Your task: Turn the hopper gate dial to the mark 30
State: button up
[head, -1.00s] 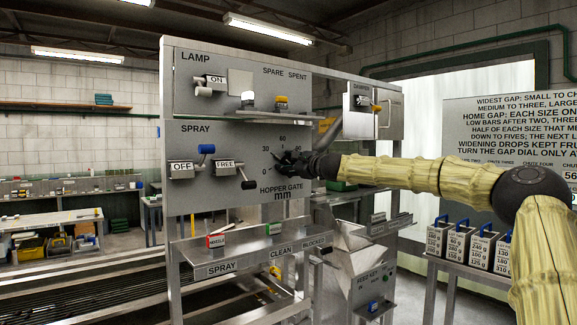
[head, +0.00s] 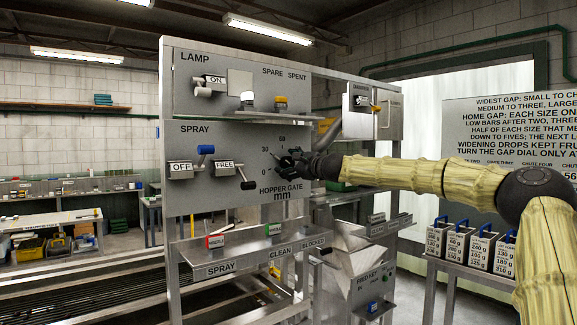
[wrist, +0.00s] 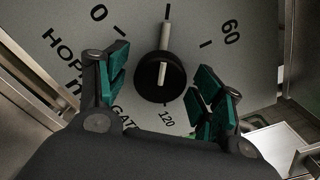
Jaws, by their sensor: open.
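The hopper gate dial (wrist: 158,88) is a round black knob with a pale bar pointer (wrist: 165,45) in the wrist view. The bar points up the picture at a short tick between 0 (wrist: 98,13) and 60 (wrist: 230,31). That tick's number is out of the wrist frame. In the head view the 30 mark (head: 265,150) lies left of the dial, between 0 and 60. My gripper (wrist: 160,72) is open, with a green-padded finger on either side of the knob and visible gaps. In the head view my gripper (head: 293,160) largely hides the dial.
The FREE lever (head: 247,178) and the SPRAY lever (head: 207,150) stick out left of the dial. A shelf (head: 245,254) juts out below, and a ledge with two lamps (head: 281,103) sits above. A hopper box (head: 352,255) stands below my arm.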

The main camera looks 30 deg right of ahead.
jog(key=s, duration=0.6)
jog(key=shift+d+r, duration=0.1)
jog(key=shift+d, duration=0.15)
send_near(290, 163)
jog(key=shift+s+d, duration=0.2)
jog(key=shift+s, duration=0.3)
dwell(0.4)
